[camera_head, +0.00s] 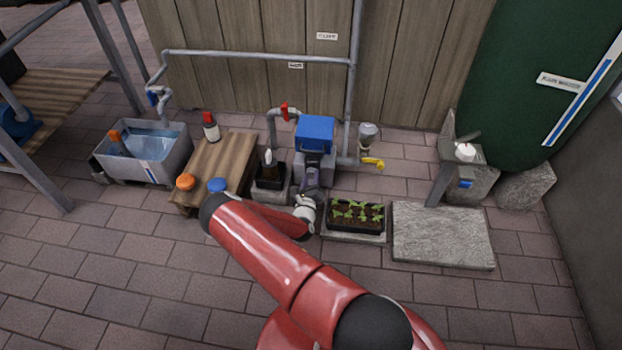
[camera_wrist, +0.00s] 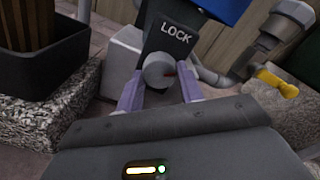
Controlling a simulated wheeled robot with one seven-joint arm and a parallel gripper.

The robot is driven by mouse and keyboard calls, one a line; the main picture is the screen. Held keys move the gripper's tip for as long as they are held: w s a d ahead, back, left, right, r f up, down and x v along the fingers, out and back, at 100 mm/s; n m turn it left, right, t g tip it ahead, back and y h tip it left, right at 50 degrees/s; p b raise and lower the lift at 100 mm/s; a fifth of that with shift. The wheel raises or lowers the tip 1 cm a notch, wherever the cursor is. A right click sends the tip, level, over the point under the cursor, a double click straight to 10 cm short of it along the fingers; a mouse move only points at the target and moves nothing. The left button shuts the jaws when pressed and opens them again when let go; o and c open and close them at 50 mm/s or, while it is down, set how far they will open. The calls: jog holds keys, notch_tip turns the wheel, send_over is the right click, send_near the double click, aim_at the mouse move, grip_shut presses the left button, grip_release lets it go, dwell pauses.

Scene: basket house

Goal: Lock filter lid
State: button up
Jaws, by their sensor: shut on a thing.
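The filter lid (camera_head: 315,128) is blue and sits closed on the grey filter housing (camera_head: 314,172) in front of the fence. Its blue underside edge shows at the top of the wrist view (camera_wrist: 215,8). A dark plate marked LOCK (camera_wrist: 172,35) hangs below it, with a round grey knob (camera_wrist: 156,70) in front. A small red mark is on the knob's right side. My gripper (camera_wrist: 158,88) has a lilac finger on each side of the knob and is shut on it. In the head view my gripper (camera_head: 312,186) reaches the housing's front, and its fingertips are hard to make out.
A black planter (camera_head: 270,178) stands close left, and a seedling tray (camera_head: 356,216) lies right of my wrist. A yellow-handled tap (camera_head: 373,162) and a red-handled valve (camera_head: 285,111) flank the housing. A wooden bench (camera_head: 218,165) is farther left. Open paving lies in front.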

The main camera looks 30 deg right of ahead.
jog(key=n, duration=0.5)
jog(key=shift+r+n+p, duration=0.1)
jog(key=shift+n+p, duration=0.2)
jog(key=shift+n, duration=2.3)
jog(key=o, duration=1)
jog(key=p+v, duration=0.1)
jog(key=v, duration=0.6)
jog(key=shift+s+a+p, duration=0.2)
jog(key=shift+s+p, duration=0.1)
jog(key=shift+s, duration=0.05)
